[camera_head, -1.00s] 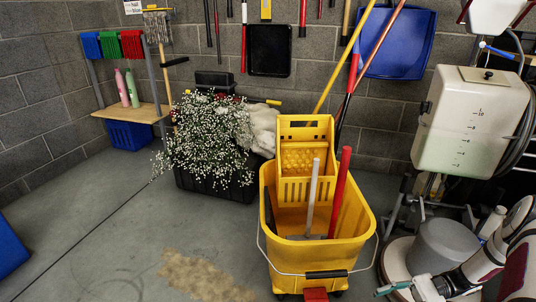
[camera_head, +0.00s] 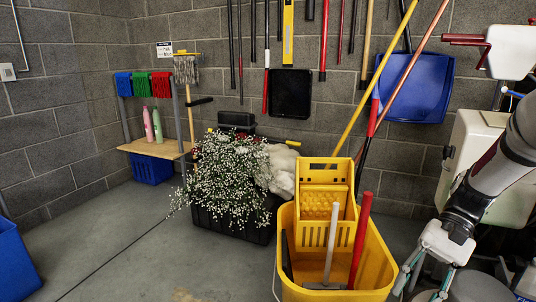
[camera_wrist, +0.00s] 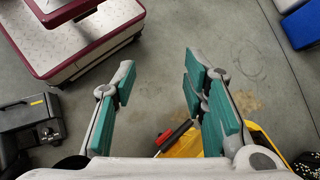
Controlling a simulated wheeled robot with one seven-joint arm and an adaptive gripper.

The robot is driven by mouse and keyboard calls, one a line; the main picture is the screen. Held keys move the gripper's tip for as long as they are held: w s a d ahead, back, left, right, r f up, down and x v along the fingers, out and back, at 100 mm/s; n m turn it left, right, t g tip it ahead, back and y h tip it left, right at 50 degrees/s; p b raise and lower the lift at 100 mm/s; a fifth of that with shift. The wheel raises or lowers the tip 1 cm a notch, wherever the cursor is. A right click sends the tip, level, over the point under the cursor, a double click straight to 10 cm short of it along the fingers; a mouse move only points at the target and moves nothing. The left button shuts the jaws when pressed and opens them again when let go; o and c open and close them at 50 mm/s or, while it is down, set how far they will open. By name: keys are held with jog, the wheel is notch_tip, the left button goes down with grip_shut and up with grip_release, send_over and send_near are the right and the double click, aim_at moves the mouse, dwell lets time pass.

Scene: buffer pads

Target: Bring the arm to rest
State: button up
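My gripper (camera_head: 424,277) hangs at the lower right of the head view, pointing down, to the right of the yellow mop bucket. In the wrist view my gripper (camera_wrist: 160,92) shows its two teal-padded fingers spread wide apart. Nothing is between the pads; bare concrete floor shows through the gap. My arm enters the head view from the right edge, in front of the white tank.
The yellow mop bucket (camera_head: 375,256), with two handles standing in it, is just left of my gripper. A white tank (camera_head: 461,147) is behind my arm. White flowers (camera_head: 229,174) and a blue bin (camera_head: 14,262) stand left.

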jog(key=s+a+r+n+h, duration=0.2)
jog(key=s+a+r+h, duration=0.1)
jog(key=s+a+r, duration=0.3)
jog(key=s+a+r+n+t+h, duration=0.1)
jog(key=s+r+n+t+h, duration=0.15)
jog(key=s, duration=0.55)
jog(key=s+a+r+n+t+h, duration=0.1)
jog(key=s+n+t+h, duration=0.25)
jog(key=s, duration=0.45)
notch_tip(320, 180, up, 39)
jog(key=t+y+p, duration=0.1)
jog(key=t+p, duration=0.2)
jog(key=p, duration=3.3)
jog(key=shift+a+m+t+p, duration=0.15)
jog(key=shift+m+t+p, duration=0.15)
jog(key=shift+t+p, duration=0.1)
jog(key=shift+s+f, duration=0.1)
